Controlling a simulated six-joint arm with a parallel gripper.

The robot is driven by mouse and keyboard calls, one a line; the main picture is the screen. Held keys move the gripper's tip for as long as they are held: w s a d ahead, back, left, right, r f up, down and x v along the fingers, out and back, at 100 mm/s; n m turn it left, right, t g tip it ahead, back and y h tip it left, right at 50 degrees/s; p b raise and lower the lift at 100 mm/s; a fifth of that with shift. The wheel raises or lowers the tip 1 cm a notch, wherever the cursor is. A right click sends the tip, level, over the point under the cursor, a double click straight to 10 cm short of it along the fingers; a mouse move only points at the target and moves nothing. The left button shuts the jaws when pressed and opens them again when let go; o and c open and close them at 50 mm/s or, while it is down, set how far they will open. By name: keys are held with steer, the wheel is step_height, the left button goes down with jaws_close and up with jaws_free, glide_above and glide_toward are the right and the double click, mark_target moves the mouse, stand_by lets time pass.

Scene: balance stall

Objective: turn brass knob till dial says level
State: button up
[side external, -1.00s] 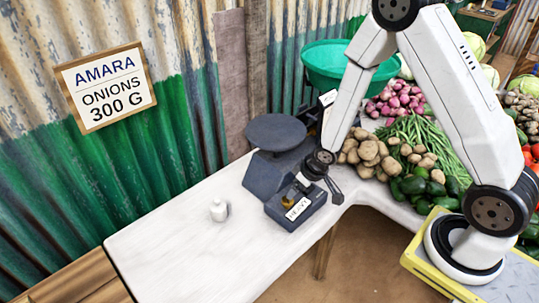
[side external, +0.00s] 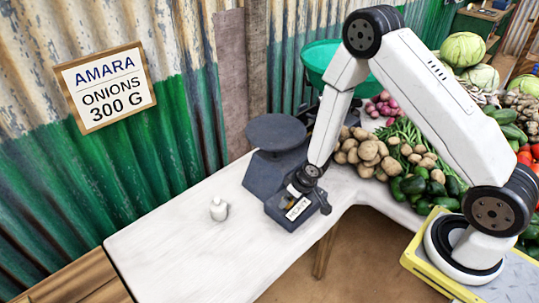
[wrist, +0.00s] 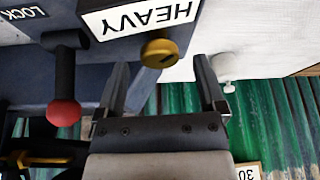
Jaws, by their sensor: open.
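The brass knob (wrist: 160,53) shows in the wrist view on the dark blue scale (wrist: 72,97), below the dial plate (wrist: 140,15), which reads HEAVY upside down. My gripper (wrist: 161,66) is open, one finger on each side of the knob, with the knob near the fingertips. I see gaps beside the knob and no clear contact. In the side view my gripper (side external: 300,187) is low over the front of the scale (side external: 262,176), partly hiding the dial plate (side external: 298,208). The knob is hidden there by the wrist.
A red-ended lever (wrist: 64,110) sits beside the knob, near a LOCK label (wrist: 22,13). A small white weight-like object (side external: 219,209) stands left of the scale. Potatoes (side external: 362,150) lie close on the right. A wall sign (side external: 105,88) reads AMARA ONIONS 300 G. The front-left tabletop is clear.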

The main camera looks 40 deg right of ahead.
steer(key=shift+w+f, duration=0.25)
steer(key=shift+f, duration=0.4)
steer(key=shift+c, duration=0.3)
jaws_close()
steer(key=shift+w+n+y, duration=0.1)
steer(key=shift+n+y, duration=0.7)
steer(key=shift+n, duration=1.4)
steer(key=shift+o, duration=0.3)
jaws_free()
steer(key=shift+d, duration=0.1)
steer(key=shift+r, duration=0.1)
